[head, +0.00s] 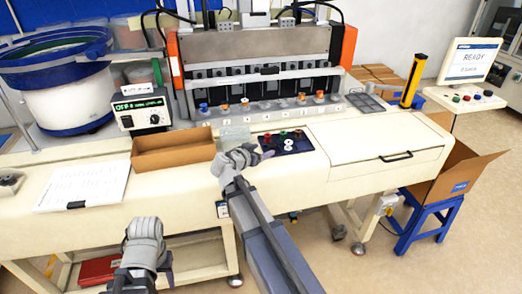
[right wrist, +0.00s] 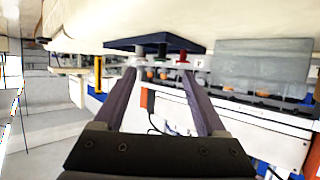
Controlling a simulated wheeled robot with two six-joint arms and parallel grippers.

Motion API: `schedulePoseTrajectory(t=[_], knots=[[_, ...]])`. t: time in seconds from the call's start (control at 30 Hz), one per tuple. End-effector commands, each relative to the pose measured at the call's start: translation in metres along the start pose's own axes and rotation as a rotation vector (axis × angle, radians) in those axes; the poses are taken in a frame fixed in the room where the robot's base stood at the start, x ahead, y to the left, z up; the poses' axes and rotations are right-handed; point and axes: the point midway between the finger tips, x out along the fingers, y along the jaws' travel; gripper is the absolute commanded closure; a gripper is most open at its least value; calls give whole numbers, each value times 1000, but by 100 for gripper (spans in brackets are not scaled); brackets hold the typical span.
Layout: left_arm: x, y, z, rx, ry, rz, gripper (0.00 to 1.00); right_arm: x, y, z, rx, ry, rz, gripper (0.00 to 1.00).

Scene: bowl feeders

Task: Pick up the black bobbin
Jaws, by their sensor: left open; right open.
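A dark blue tray (head: 272,150) with several bobbins stands on the bench right of centre. Red, green and white bobbins show in the head view; I cannot clearly pick out a black one there. In the right wrist view, which appears upside down, the tray (right wrist: 152,39) carries a very dark bobbin (right wrist: 161,48) beside a red bobbin (right wrist: 183,52). My right gripper (head: 265,155) is just left of the tray, open and empty; its fingers (right wrist: 158,75) frame the bobbins from a distance. My left gripper (head: 166,264) is open and empty, low before the bench front.
A clear box (head: 235,134) stands left of the tray, and an open cardboard box (head: 173,158) further left. A machine with a row of coloured bobbins (head: 245,104) stands behind. A white lidded panel (head: 365,138) lies right, and a paper sheet (head: 83,187) left.

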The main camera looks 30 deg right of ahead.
Motion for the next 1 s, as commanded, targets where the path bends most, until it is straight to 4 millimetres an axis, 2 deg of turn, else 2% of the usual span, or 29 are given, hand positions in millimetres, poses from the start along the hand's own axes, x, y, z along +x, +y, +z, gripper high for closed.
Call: schedulePoseTrajectory(t=[0.27,0.53,0.83,1.0], knots=[[11,1,-1,0,0,0,50,25,-1,2,-1,-1,2,26],[14,1,-1,0,0,0,50,34,-2,2,-1,-2,2,26],[31,3,-2,0,0,0,50,75,-6,3,-1,-3,3,26],[30,3,-2,0,0,0,50,78,-5,1,-2,-2,0,26]])
